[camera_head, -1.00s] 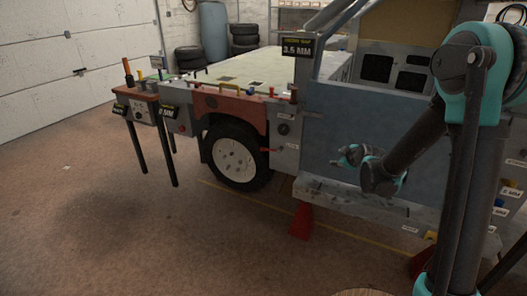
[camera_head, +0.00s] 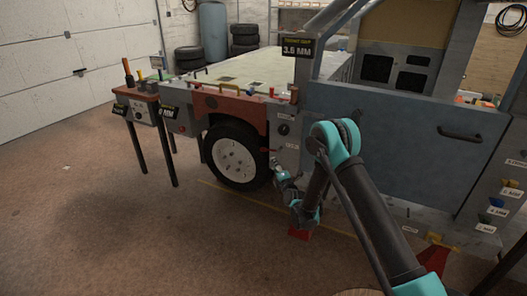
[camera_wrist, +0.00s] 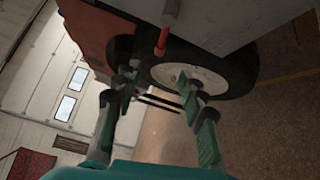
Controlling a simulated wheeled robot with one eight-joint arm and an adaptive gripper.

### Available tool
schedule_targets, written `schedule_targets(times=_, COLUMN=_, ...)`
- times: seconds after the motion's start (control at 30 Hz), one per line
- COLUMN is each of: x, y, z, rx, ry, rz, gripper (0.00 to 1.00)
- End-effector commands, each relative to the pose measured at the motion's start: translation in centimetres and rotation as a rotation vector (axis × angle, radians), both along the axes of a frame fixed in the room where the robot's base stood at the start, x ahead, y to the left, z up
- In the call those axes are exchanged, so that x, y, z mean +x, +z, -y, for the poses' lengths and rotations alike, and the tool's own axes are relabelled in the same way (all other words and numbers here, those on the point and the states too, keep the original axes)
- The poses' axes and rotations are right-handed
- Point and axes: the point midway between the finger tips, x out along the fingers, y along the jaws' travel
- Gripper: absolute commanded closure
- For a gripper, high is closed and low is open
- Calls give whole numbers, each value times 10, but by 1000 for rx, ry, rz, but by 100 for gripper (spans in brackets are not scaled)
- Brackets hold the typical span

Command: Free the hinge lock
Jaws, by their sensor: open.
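A small red handle (camera_head: 268,150) sticks out of the grey panel beside the wheel. It is probably the hinge lock, but its label is too small to read. In the wrist view, a red rod (camera_wrist: 162,40) with a grey collar hangs from the panel's lower edge, ahead of the fingers. My gripper (camera_head: 277,164) is just below the red handle in the head view. In the wrist view my gripper (camera_wrist: 155,88) has its fingers spread with nothing between them. The rod looks apart from both fingertips, though the exact distance is unclear.
The wheel (camera_head: 236,155) is close behind my gripper. A small tool table (camera_head: 142,97) is at left. The floor in front is open.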

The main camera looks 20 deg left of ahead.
Motion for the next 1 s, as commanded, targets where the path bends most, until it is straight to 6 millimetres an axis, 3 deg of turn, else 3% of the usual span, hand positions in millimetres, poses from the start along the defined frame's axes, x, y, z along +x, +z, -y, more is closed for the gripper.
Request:
schedule_targets(times=0.27, x=-1, y=-8, z=-8, rx=-14, ry=3, rz=35, gripper=59)
schedule_targets(times=0.73, x=18, y=-8, z=-25, rx=-14, ry=0, rz=34, gripper=59)
schedule_targets(times=1.0, x=61, y=-9, z=-60, rx=-13, ry=0, rz=33, gripper=59)
